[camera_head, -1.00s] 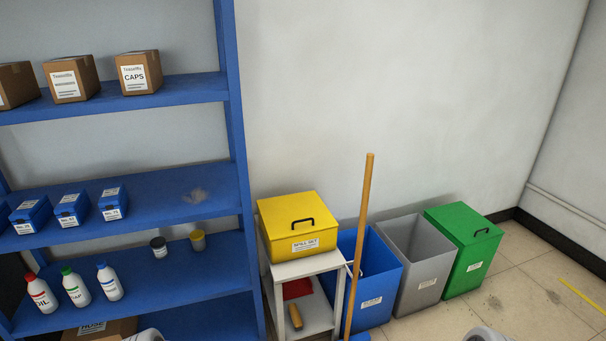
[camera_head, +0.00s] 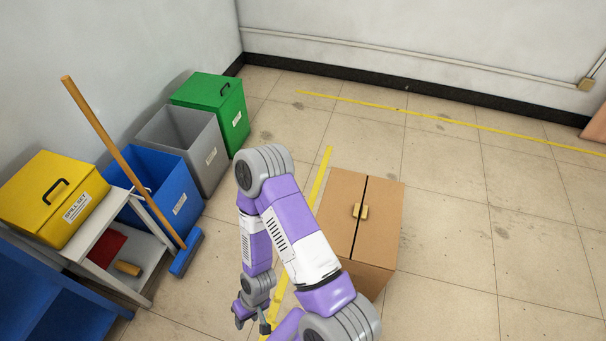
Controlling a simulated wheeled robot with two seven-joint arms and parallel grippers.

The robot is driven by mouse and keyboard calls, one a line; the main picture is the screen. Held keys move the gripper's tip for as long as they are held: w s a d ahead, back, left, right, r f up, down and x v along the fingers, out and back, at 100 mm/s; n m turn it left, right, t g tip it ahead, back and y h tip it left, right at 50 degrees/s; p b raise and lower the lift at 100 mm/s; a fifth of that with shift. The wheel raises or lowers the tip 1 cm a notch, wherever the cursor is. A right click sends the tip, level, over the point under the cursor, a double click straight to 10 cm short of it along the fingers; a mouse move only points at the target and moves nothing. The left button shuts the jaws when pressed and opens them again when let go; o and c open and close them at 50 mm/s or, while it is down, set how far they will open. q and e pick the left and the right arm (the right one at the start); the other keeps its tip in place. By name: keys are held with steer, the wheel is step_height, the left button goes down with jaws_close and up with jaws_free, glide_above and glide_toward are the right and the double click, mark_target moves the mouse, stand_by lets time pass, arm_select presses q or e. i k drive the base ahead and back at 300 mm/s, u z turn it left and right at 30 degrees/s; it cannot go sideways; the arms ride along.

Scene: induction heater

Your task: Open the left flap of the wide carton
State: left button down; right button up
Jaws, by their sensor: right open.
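The wide carton (camera_head: 376,275) is a brown box on the tiled floor, right of my right arm in the head view. Its top has two flaps lying flat, with a dark narrow gap between them. The left flap (camera_head: 338,215) and the right flap (camera_head: 382,222) each carry a small tan tab beside the gap. My right gripper (camera_head: 252,325) points down at the bottom of the view, open and empty. It is left of the carton and apart from it. My right arm hides the carton's lower left part. My left gripper is not in view.
A blue bin (camera_head: 170,180), a grey bin (camera_head: 203,140) and a green bin (camera_head: 226,108) stand along the left wall. A broom (camera_head: 120,155) leans by a small stand with a yellow box (camera_head: 48,198). The floor right of the carton is clear.

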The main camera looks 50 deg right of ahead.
mark_target(337, 215)
steer(key=z, duration=2.15)
steer(key=k, duration=0.45)
steer(key=u, duration=0.8)
steer(key=i, duration=1.4)
steer(key=z, duration=0.3)
